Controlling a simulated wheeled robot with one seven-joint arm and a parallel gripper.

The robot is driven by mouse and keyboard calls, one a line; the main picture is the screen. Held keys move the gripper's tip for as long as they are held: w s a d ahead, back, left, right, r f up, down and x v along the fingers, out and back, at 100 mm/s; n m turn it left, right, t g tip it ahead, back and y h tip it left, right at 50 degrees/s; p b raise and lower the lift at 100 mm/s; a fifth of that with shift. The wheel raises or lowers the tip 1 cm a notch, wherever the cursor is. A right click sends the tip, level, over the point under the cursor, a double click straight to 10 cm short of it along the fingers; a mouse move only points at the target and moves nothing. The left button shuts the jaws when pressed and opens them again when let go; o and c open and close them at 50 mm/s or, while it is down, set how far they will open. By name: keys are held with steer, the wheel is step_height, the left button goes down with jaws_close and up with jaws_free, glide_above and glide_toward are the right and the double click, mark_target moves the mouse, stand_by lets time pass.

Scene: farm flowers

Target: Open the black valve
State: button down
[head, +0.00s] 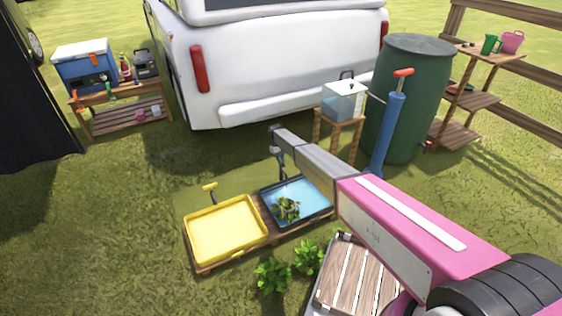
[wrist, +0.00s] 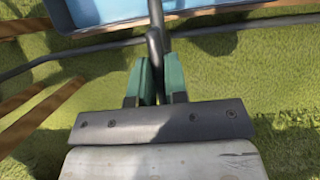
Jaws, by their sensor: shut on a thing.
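The black valve (wrist: 156,45) shows in the wrist view as a dark upright bar between the green fingers of my gripper (wrist: 158,82). The fingers are pressed in on both sides of the bar. A thin dark pipe crosses sideways just beyond them. In the head view my arm reaches from the lower right to just behind the blue tray (head: 318,208), with its far end (head: 276,143) above the tray's back edge. The arm and its end cover most of the valve there, so I cannot tell how far it is turned.
A yellow tray (head: 205,240) stands left of the blue one, with a yellow valve (head: 210,188) behind it. Green plants lie in the blue tray. A blue pump (head: 388,130), a water tank (head: 343,102) and a green barrel (head: 410,90) stand to the right.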

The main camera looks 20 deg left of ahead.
stand_by(0.3)
steer(key=c, duration=1.1)
jaws_free()
steer(key=shift+c, duration=0.2)
steer(key=v, duration=1)
steer(key=shift+r, duration=0.4)
steer(key=shift+w+a, duration=0.1)
